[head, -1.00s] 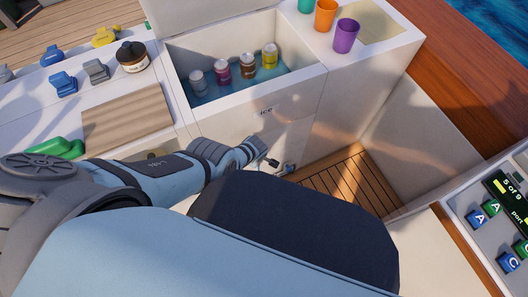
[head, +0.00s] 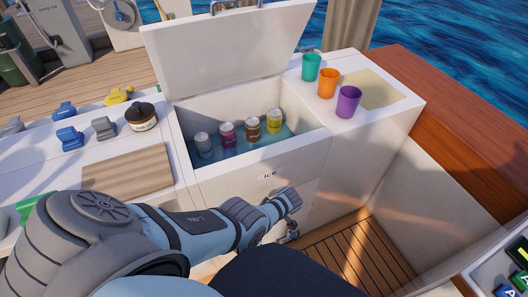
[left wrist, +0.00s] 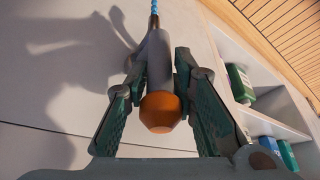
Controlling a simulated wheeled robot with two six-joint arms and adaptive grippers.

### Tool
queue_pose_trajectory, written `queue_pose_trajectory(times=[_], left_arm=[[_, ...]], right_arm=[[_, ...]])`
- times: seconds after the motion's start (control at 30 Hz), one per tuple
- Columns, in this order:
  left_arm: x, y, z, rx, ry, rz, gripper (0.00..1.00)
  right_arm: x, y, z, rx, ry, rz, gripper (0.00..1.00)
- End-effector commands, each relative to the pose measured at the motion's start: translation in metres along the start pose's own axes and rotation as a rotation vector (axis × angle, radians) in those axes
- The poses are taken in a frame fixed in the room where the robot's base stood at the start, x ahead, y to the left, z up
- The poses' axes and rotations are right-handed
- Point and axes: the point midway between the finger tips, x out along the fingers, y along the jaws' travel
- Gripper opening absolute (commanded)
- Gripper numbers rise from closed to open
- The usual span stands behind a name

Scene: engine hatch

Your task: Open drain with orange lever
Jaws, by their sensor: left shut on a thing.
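In the left wrist view, a grey lever with an orange end (left wrist: 160,112) lies between the fingers of my left gripper (left wrist: 158,75). The gripper is shut on it, with the fingers along both sides of the grey part. A blue twisted strand (left wrist: 154,8) shows beyond the lever's far end. In the head view, my left gripper (head: 292,198) is at the white front of the ice box (head: 240,205), below and right of the "ICE" label. A small fitting (head: 291,235) shows below it. The lever is not clear in that view. My right gripper is not in view.
The ice box lid (head: 215,50) stands open over several cans in blue water. Three cups, including an orange one (head: 327,83), stand on the counter to the right. The slatted wooden floor (head: 345,255) is clear. Open shelves (left wrist: 265,105) appear in the wrist view.

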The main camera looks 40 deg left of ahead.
Motion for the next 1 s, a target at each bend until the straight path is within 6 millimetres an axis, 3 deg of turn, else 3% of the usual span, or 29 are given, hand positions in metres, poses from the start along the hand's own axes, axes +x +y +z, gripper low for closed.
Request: queue_pose_trajectory(times=[0.13, 0.17, 0.27, 0.57, 0.73, 0.87, 1.0], left_arm=[[-0.003, 0.005, -0.001, 0.000, 0.003, 0.010, 0.00], [-0.003, 0.005, -0.001, 0.000, 0.003, 0.010, 0.26], [-0.003, 0.004, -0.001, 0.001, 0.003, 0.009, 0.39], [-0.002, 0.002, -0.001, 0.001, 0.002, 0.005, 0.39], [-0.012, 0.004, 0.000, 0.001, 0.003, 0.008, 0.39], [-0.033, 0.002, 0.001, 0.000, 0.000, 0.009, 0.39], [-0.073, 0.002, 0.001, 0.001, -0.001, 0.008, 0.39]], right_arm=[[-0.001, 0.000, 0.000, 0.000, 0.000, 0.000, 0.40], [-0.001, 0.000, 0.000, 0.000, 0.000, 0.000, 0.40], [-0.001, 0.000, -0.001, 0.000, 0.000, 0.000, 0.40], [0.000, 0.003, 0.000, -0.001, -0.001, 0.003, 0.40], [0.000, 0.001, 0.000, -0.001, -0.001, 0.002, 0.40], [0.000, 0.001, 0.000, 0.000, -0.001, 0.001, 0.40], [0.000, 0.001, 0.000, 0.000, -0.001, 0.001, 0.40]])
